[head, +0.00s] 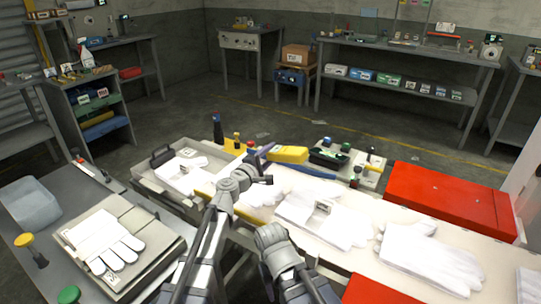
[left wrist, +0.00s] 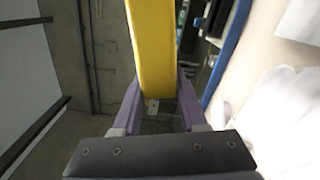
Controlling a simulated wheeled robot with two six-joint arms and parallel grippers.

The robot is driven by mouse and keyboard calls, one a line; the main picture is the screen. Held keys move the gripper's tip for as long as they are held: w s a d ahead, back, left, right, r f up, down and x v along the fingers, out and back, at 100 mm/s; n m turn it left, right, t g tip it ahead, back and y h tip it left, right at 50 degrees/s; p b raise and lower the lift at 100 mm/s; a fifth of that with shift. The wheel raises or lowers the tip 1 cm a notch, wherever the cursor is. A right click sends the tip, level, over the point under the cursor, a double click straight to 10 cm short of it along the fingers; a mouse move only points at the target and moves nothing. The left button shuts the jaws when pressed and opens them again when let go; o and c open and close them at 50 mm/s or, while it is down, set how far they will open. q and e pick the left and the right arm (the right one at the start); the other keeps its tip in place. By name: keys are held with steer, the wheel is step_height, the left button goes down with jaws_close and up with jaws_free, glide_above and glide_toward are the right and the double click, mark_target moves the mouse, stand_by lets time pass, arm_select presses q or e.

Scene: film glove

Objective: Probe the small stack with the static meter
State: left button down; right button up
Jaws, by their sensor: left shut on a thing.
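A yellow block-shaped tool (head: 287,154), which looks like the static meter, is held in my left gripper (head: 264,153) above the far edge of the white bench. In the left wrist view the yellow tool (left wrist: 153,50) sits between the two purple fingers (left wrist: 158,105). White gloves lie in stacks on the bench: a smaller-looking pile (head: 262,192) just below my left gripper, a larger pile with a label (head: 325,213) in the middle, and another (head: 432,258) at right. I cannot tell for sure which is the small stack. The tool is apart from the gloves. My right gripper's fingers do not show.
A red case (head: 440,198) stands at the bench's right. A tray of tools (head: 370,178) sits at the bench's far edge. A tray with gloves (head: 150,182) is at left. A grey side table holds a glove on a board (head: 145,215) and a clear bin (head: 30,204).

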arm_select(q)
steer(key=shift+f+b, duration=3)
steer(key=shift+f, duration=0.15)
steer(key=shift+r, duration=0.1)
